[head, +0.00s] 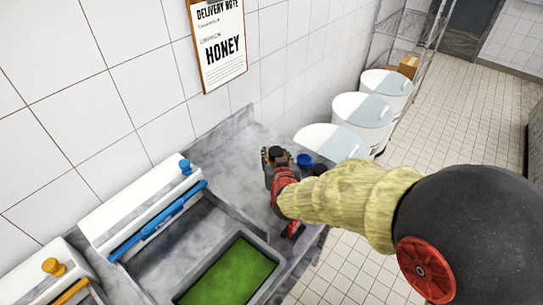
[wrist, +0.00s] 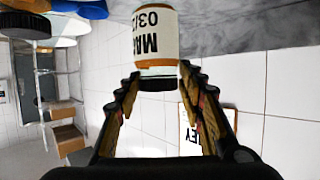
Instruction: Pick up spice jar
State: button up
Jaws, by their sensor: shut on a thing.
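The spice jar (wrist: 156,35) has a cream label with partly visible dark print, an orange band and a black cap. In the wrist view it appears upside down, between the two fingertips. My gripper (wrist: 158,76) is shut on it near the cap end. In the head view my gripper (head: 276,160) is at the far end of the grey counter, and only the jar's dark cap (head: 276,151) shows clearly between the fingers. The rest of the jar is hidden there. I cannot tell whether its base touches the counter.
A blue item (head: 305,160) stands close to the right of my gripper. White bins (head: 330,142) line the wall beyond the counter. A tray with green contents (head: 232,272) and a white unit with a blue knob (head: 140,205) are nearer. A honey delivery note (head: 218,45) hangs above.

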jog(key=s+d+r+p, duration=0.2)
jog(key=s+d+r, duration=0.2)
jog(key=s, duration=0.5)
jog(key=shift+s+r, duration=0.25)
jog(key=shift+r, duration=0.65)
